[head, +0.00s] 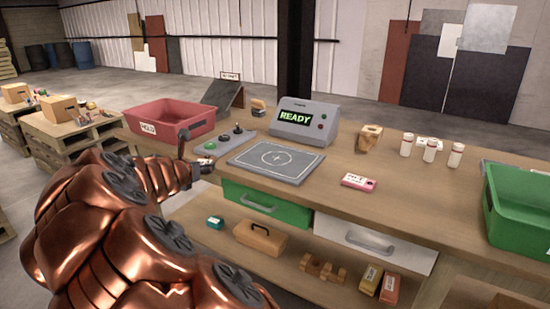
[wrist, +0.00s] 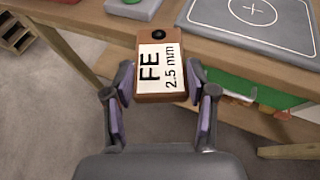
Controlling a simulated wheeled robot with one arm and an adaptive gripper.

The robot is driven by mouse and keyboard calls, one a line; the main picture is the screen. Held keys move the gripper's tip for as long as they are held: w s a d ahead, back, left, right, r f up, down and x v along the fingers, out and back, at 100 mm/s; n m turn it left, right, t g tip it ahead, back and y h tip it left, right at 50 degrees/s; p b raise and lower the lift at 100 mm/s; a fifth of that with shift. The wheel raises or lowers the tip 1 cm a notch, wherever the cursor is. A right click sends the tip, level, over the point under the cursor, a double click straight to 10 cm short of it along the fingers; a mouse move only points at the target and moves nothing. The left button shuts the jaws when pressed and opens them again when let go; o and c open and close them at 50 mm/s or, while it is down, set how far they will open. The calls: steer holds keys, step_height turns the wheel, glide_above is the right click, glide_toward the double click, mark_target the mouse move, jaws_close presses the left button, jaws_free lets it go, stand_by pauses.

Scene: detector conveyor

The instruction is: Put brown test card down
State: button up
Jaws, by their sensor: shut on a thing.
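The brown test card (wrist: 147,97) has a white label reading "FE 2.5 mm" and a dark round spot at its far end. My gripper (wrist: 161,88) is shut on its sides and holds it at the front edge of the workbench in the wrist view. In the head view my gripper (head: 190,155) is left of the grey plate, near the button panel, and my arm hides part of it. The grey detector plate (head: 275,162) with a circle and cross mark lies on the bench and looks empty. It also shows in the wrist view (wrist: 285,30).
A red bin (head: 165,122) stands at the back left of the bench, a button panel (head: 222,143) beside it. A display box (head: 303,123) reads "READY". A pink card (head: 358,182), several white bottles (head: 429,150) and a green bin (head: 515,215) are to the right. Bare wood lies between them.

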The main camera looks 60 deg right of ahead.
steer(key=s+d+m+g+h, duration=0.1)
steer(key=s+d+m+g, duration=0.5)
steer(key=s, duration=0.7)
steer(key=n, duration=0.1)
glide_above(260, 163)
steer(key=a, duration=0.1)
steer(key=shift+s+a+f+p, duration=0.15)
steer(key=shift+s+f+p, duration=0.15)
steer(key=shift+s, duration=0.05)
steer(key=shift+w+d+h, duration=0.3)
steer(key=shift+w+d, duration=0.05)
steer(key=shift+d, duration=0.4)
step_height(260, 163, down, 4)
steer(key=shift+r+b, duration=0.15)
steer(key=shift+b, duration=0.2)
steer(key=shift+r, duration=0.1)
steer(key=o, duration=1.2)
